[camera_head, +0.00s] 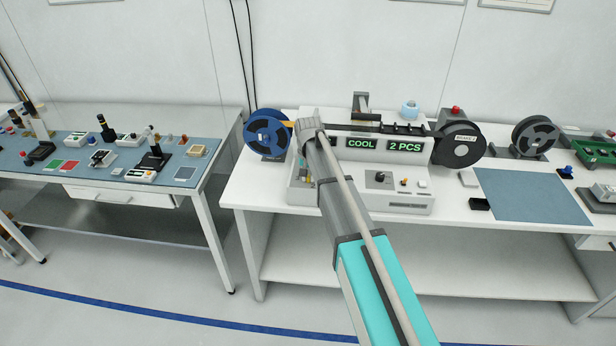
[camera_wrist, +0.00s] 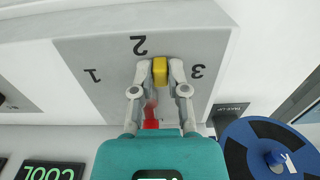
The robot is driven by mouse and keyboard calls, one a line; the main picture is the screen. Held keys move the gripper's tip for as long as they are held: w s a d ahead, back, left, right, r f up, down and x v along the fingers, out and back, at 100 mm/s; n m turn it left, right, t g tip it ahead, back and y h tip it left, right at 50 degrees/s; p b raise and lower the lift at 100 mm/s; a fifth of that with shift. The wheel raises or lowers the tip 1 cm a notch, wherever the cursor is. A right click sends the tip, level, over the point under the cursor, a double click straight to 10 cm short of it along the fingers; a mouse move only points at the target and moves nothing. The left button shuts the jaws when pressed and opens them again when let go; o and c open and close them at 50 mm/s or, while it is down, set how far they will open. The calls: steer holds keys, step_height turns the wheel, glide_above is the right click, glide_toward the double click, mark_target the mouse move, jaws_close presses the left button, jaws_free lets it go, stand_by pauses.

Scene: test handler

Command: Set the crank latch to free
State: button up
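In the wrist view, my gripper (camera_wrist: 160,72) has its two pale fingers on either side of a small yellow block (camera_wrist: 160,70). The fingers appear to touch it from both sides. The block is at the numeral 2 on a grey panel (camera_wrist: 110,50), between the numerals 1 and 3. A red part (camera_wrist: 151,117) shows between the fingers, nearer my palm. No part is legibly marked as the crank latch or as free. In the head view, my arm hides the fingertips, near a blue reel (camera_head: 268,131) at the machine's left.
The machine shows green displays reading COOL (camera_head: 361,144) and 2 PCS (camera_head: 405,147). A dark reel (camera_head: 461,144) is at its right. The blue reel fills the wrist view's lower right (camera_wrist: 236,148). A blue mat (camera_head: 530,196) lies clear farther right; a cluttered bench (camera_head: 45,195) stands left.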

steer(key=shift+s, duration=0.1)
jaws_close()
steer(key=shift+s+a, duration=0.2)
steer(key=shift+s, duration=1.1)
steer(key=o, duration=0.7)
jaws_free()
steer(key=shift+o, duration=0.2)
steer(key=shift+w, duration=0.15)
